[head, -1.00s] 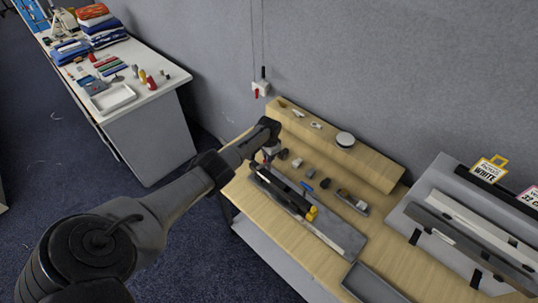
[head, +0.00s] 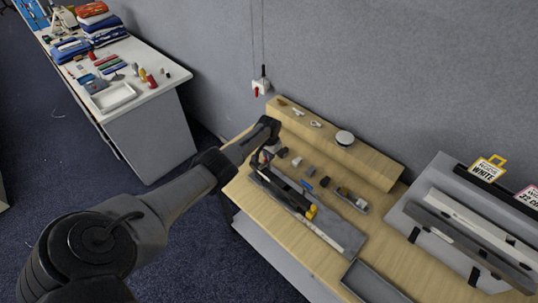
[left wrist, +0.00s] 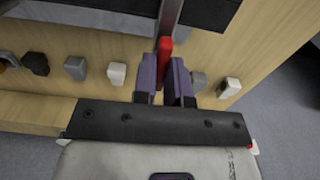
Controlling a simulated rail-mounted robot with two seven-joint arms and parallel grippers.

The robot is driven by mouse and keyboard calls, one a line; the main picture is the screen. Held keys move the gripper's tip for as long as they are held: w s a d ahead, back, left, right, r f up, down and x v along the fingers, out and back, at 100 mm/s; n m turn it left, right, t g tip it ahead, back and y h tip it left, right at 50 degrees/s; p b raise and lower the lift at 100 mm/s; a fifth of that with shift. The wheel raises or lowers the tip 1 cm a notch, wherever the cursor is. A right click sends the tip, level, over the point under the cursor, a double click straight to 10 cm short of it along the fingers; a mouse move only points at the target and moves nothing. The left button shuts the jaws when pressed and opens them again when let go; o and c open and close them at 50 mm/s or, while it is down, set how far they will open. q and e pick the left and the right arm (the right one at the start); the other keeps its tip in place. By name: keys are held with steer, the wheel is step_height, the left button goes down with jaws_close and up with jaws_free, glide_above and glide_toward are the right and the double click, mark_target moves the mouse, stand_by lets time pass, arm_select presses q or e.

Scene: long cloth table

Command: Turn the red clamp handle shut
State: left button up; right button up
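The red clamp handle (left wrist: 165,48) stands between the two fingers of my left gripper (left wrist: 165,78) in the left wrist view. The fingers are close on both sides of it and appear to grip it. A grey metal bar runs on from the handle's far end. In the head view my left gripper (head: 262,158) is at the far left end of a long black piece (head: 290,191) with a yellow end, which lies on a grey base plate (head: 335,234). The handle is mostly hidden there by the gripper. My right gripper is not in view.
Several small blocks and a small tray (head: 352,199) lie on the wooden bench behind the plate. A raised wooden shelf (head: 375,163) holds a round tin (head: 345,138). A grey fixture (head: 470,225) stands at the right. A white table (head: 150,92) is at the left.

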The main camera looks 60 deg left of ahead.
arm_select(q)
steer(key=o, duration=0.5)
steer(key=shift+c, duration=0.2)
steer(key=shift+r+p, duration=0.3)
steer(key=shift+r, duration=0.35)
step_height(320, 180, up, 13)
steer(key=shift+f, duration=0.15)
